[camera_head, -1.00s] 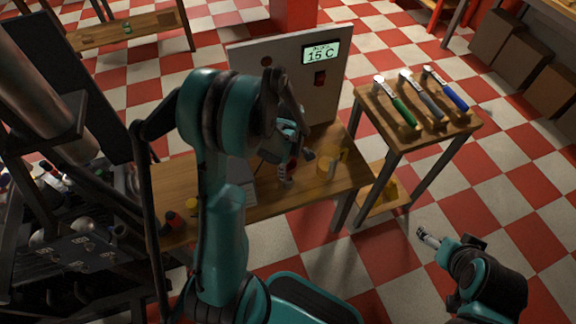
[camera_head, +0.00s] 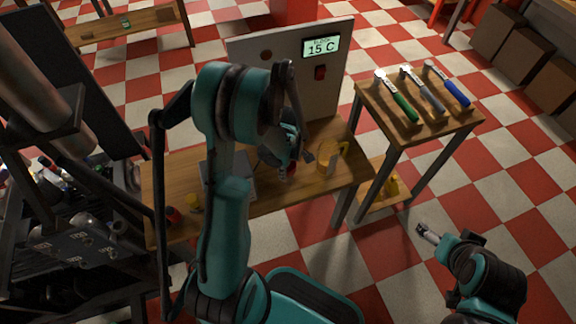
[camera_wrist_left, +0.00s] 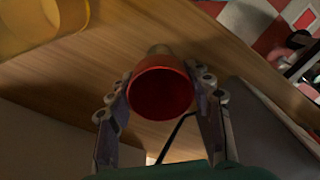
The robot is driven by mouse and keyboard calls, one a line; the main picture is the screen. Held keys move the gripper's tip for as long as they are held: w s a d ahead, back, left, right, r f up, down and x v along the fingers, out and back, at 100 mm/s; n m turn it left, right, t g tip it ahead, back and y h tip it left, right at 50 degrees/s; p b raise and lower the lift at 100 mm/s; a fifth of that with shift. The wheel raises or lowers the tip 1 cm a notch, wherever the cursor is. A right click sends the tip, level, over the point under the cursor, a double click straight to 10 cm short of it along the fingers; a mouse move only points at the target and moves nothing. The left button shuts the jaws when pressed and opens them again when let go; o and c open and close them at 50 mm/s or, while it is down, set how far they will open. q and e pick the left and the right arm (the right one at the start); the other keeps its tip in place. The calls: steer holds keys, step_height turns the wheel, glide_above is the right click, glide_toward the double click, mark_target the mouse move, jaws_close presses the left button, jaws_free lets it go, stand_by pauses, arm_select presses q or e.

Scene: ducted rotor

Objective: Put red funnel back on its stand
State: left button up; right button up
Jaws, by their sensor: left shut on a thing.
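The red funnel (camera_wrist_left: 160,92) sits between the fingers of my left gripper (camera_wrist_left: 163,100) in the left wrist view, its wide dark mouth facing the camera. The gripper is shut on it. I cannot make out the funnel's stand. My right gripper (camera_head: 428,234) is at the lower right, away from the bench, over the floor; its jaw opening is too small to judge.
A panel with a 15 C display (camera_head: 321,46) rises behind. A side table (camera_head: 446,124) holds tools with green, grey and blue handles. A dark rack fills the left.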

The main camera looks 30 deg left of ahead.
arm_select(q)
steer(key=shift+f, duration=0.1)
steer(key=o, duration=1.3)
step_height(320, 180, up, 12)
steer(key=shift+d, duration=0.1)
steer(key=s+d+r+m+t, duration=0.2)
steer(key=s+d+r+m, duration=0.1)
steer(key=m, duration=0.3)
steer(key=s+d+r+m+t, duration=0.2)
steer(key=s+d+r+m, duration=0.2)
steer(key=m, duration=0.2)
steer(key=s+d+r+m+t, duration=0.3)
steer(key=s+m, duration=0.1)
steer(key=m, duration=0.2)
steer(key=shift+d+r, duration=0.2)
